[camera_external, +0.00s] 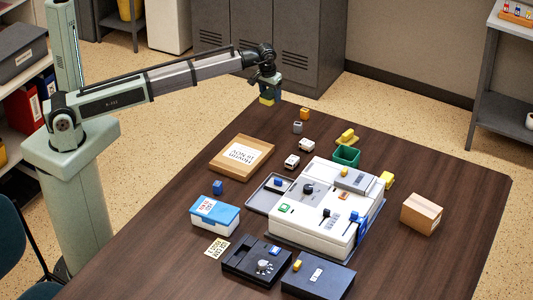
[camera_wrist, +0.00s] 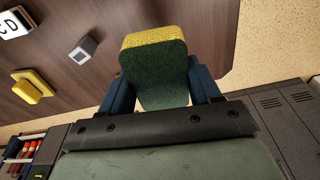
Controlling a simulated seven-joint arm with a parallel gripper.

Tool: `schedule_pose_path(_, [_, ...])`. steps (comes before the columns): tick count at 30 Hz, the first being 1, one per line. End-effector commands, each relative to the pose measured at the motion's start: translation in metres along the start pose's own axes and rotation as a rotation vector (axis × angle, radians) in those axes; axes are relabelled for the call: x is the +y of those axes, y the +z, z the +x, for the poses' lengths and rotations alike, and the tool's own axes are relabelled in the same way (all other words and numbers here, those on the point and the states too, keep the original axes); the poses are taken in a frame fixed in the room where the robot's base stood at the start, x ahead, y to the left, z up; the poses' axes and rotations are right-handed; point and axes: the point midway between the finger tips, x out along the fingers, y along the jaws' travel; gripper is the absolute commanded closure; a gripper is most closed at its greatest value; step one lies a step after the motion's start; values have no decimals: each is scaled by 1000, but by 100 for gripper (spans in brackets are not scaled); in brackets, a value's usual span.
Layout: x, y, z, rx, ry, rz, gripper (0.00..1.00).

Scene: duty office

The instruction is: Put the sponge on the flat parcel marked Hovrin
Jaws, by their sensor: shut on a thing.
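The sponge is yellow and dark green; it fills the upper middle of the wrist view (camera_wrist: 152,62) and shows small in the external view (camera_external: 266,101). My gripper (camera_external: 268,93) is shut on it, with a blue finger on each side in the wrist view (camera_wrist: 158,82). It holds the sponge in the air near the table's far corner. The flat parcel (camera_external: 221,160) is brown, with a white label whose lettering appears to read Hovrin. It lies on the table, lower and to the left of my gripper in the external view, apart from the sponge.
Small blocks stand right of the parcel: orange (camera_external: 305,113), grey (camera_external: 297,127) and white (camera_external: 306,145). A yellow stamp-like object (camera_external: 346,137), a green bin (camera_external: 346,156) and a large white machine (camera_external: 312,210) lie farther right. A blue box (camera_external: 215,214) stands nearer the front.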

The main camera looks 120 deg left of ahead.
Motion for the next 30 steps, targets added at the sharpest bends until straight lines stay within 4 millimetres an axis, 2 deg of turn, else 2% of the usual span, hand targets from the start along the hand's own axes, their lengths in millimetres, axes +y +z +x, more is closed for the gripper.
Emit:
schedule_pose_path(5, [39,27,-9,0,9,57,65])
schedule_pose_path(8, [66,52,-19,0,15,101,65])
schedule_pose_path(12, [92,102,-35,1,25,166,65])
schedule_pose_path(15, [103,140,-47,1,32,210,65])
schedule_pose_path(20, [104,200,-62,1,43,284,65])
schedule_pose_path(24, [86,240,-71,1,56,370,65])
schedule_pose_path(27, [69,254,-71,1,66,436,65])
schedule_pose_path(30, [62,262,-70,1,79,522,65])
